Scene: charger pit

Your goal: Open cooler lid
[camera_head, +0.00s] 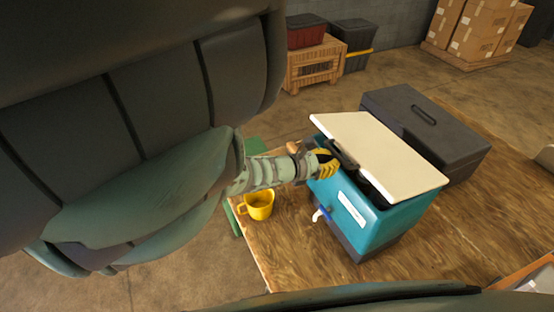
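The cooler (372,217) is a teal box with a dark base, a white label and a small spigot on its front. It stands on a wooden table. Its white lid (380,153) is raised a little and tilted, with a dark gap between it and the teal body. My gripper (335,160) reaches in from the left to the lid's left front edge. Its yellow and dark fingers are beside a dark part under that edge. Whether they touch or grip it is too small to tell.
A yellow mug (258,205) stands on the table (440,240) left of the cooler. A dark toolbox (424,125) stands close behind it on the right. Crates and bins (315,65) and cardboard boxes (478,30) are on the floor beyond. The table's front right is mostly bare.

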